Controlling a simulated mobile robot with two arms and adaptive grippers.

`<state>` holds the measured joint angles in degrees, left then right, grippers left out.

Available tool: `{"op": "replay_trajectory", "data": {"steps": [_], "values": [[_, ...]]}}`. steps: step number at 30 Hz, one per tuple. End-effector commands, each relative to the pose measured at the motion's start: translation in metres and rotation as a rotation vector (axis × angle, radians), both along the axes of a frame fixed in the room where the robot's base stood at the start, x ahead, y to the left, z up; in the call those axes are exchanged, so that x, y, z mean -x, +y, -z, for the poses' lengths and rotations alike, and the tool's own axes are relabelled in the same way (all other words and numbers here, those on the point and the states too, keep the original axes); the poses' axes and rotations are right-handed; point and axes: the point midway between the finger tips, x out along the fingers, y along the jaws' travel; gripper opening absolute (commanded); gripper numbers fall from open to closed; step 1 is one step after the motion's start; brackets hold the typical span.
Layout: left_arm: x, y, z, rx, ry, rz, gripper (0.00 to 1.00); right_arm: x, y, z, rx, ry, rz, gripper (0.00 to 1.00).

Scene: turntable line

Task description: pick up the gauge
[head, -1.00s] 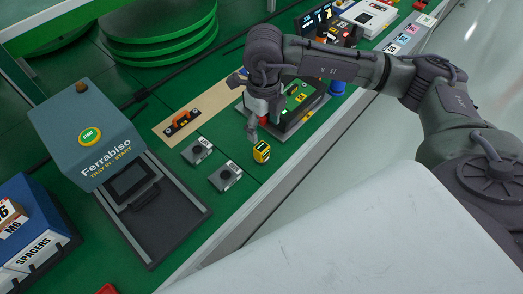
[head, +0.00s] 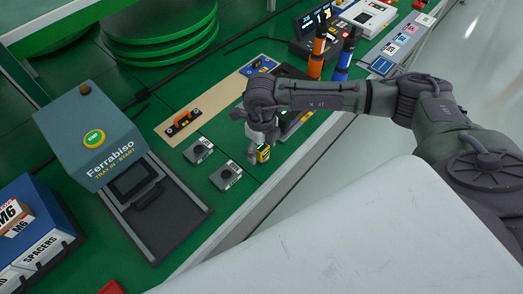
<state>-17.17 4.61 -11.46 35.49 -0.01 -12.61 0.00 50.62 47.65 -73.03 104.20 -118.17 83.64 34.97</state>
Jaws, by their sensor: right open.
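A small yellow block with a dark face (head: 263,154), which looks like the gauge, sits upright on the green bench top near its front edge. My right gripper (head: 262,143) is pointing down right over it, with its fingers at the block's upper part. The fingers are open; whether they touch the block cannot be told. The gripper and wrist hide part of the block's top. My left gripper is not in view.
Two grey blocks with dark knobs (head: 226,175) stand left of the gauge. An orange-handled item (head: 181,123) lies on a tan strip. The Ferrabiso station (head: 93,141) is at left. Orange (head: 316,58) and blue (head: 345,60) cylinders stand behind my right arm.

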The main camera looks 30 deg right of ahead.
Motion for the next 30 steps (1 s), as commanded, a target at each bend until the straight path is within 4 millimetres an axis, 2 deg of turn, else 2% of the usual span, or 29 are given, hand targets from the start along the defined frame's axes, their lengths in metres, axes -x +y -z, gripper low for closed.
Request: {"op": "replay_trajectory", "data": {"steps": [1,2,13,23,26,30], "values": [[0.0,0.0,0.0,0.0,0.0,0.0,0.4,0.0,0.0,0.0,0.0,0.0,0.0,0.67],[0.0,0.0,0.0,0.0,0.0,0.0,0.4,0.0,0.0,0.0,0.0,0.0,0.0,0.62],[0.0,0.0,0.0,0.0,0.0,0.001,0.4,0.0,0.0,-0.001,0.0,0.0,0.001,0.0],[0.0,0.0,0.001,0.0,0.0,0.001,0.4,-0.001,0.0,-0.003,-0.001,-0.002,0.001,0.0],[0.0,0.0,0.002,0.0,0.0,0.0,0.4,-0.001,0.0,-0.008,-0.002,-0.003,0.001,0.0],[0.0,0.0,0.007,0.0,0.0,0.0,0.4,-0.001,0.0,-0.025,-0.001,-0.005,0.0,0.0]]}}
